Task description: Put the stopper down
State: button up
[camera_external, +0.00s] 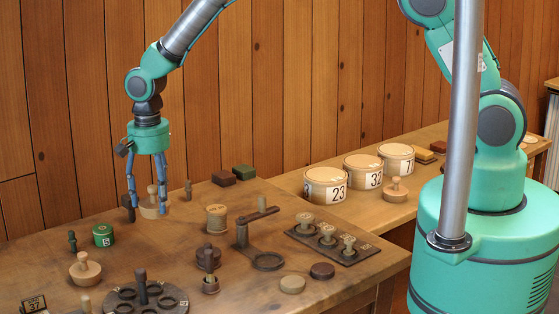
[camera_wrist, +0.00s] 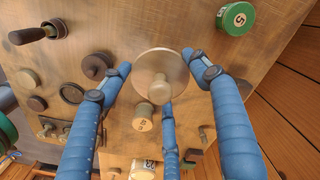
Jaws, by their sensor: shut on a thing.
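A pale wooden stopper (camera_external: 151,208) with a round knob sits between the blue fingers of my gripper (camera_external: 146,203) at the back left of the table. In the wrist view the stopper (camera_wrist: 146,66) shows as a round disc with its knob toward the camera. The fingers of my gripper (camera_wrist: 158,72) are closed around it, and it looks level. I cannot tell whether its underside touches the tabletop. Two similar wooden stoppers stand elsewhere, one at the front left (camera_external: 85,272) and one by the numbered drums (camera_external: 396,192).
A green spool (camera_external: 103,235), a thread spool (camera_external: 216,218), a dark bracket with a ring (camera_external: 256,240) and a dark round rack (camera_external: 145,300) stand on the table. Numbered drums (camera_external: 326,187) line the right bench. Bare wood lies in front of my gripper.

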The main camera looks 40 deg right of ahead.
aim_at(152, 186)
notch_tip(152, 186, up, 5)
jog(key=shift+f, duration=0.1)
jog(key=s+d+r+m+b, duration=0.15)
jog(key=d+m, duration=0.45)
jog(key=d, duration=2.3)
jog(key=s+d+m+b, duration=0.1)
jog(key=s+d+m, duration=0.2)
jog(key=s+d, duration=0.55)
jog(key=s+d+m+b, duration=0.1)
jog(key=s+d+m, duration=0.25)
jog(key=d, duration=0.95)
jog(key=s+d+f+m, duration=0.25)
jog(key=s+d, duration=0.35)
jog(key=s, duration=0.4)
notch_tip(152, 186, down, 15)
jog(key=shift+s+d+m, duration=0.2)
jog(key=shift+m, duration=0.2)
jog(key=w+d, duration=0.1)
jog(key=w, duration=0.4)
jog(key=w+d+f, duration=0.1)
jog(key=w+d, duration=0.1)
jog(key=w, duration=0.3)
jog(key=w+d, duration=0.2)
jog(key=w, duration=0.3)
jog(key=shift+w+f, duration=0.15)
jog(key=shift+f, duration=0.05)
